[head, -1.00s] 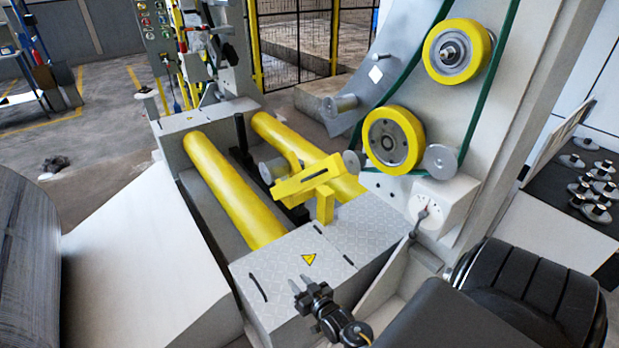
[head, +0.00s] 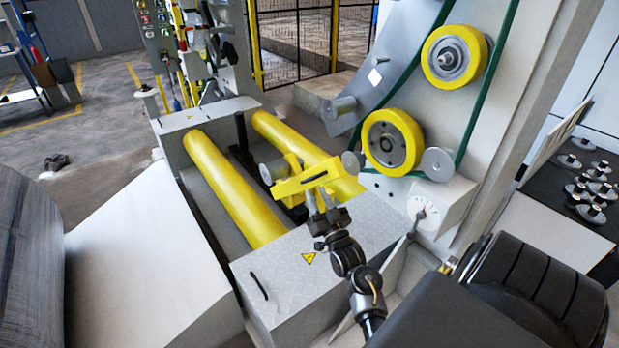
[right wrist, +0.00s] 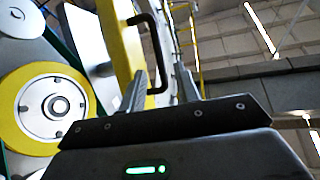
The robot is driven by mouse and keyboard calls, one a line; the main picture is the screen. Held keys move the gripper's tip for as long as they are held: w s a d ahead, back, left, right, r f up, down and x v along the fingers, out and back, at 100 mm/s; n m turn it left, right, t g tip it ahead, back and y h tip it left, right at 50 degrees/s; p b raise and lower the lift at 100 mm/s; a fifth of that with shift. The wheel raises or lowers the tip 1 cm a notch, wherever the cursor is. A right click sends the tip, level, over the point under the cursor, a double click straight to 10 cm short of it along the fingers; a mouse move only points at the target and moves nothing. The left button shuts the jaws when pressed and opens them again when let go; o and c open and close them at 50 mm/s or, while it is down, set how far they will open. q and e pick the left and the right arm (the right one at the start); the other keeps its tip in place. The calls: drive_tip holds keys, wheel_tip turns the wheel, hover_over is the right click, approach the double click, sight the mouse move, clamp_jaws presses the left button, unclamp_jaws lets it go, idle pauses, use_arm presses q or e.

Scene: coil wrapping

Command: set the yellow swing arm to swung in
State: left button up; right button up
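The yellow swing arm (head: 305,180) stands over the near end of the yellow rollers, beside the tall white machine column in the head view. My right gripper (head: 318,202) is at its near side, partly hiding its post. In the right wrist view, the yellow arm (right wrist: 120,40) rises ahead with a black bracket-shaped handle (right wrist: 160,50) on it. The fingers of my right gripper (right wrist: 163,78) are apart, and the handle's lower end shows in the gap between them. Whether they touch the handle cannot be told. My left gripper is in neither view.
Two yellow rollers (head: 232,190) lie in the pit behind the chequered plate (head: 285,285). A large dark coil (head: 28,265) is at the left. Spools stand on the right-hand table.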

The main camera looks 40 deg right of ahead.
sight(309, 180)
drive_tip(key=p+x, duration=0.1)
drive_tip(key=x, duration=0.5)
drive_tip(key=shift+w, duration=0.1)
clamp_jaws()
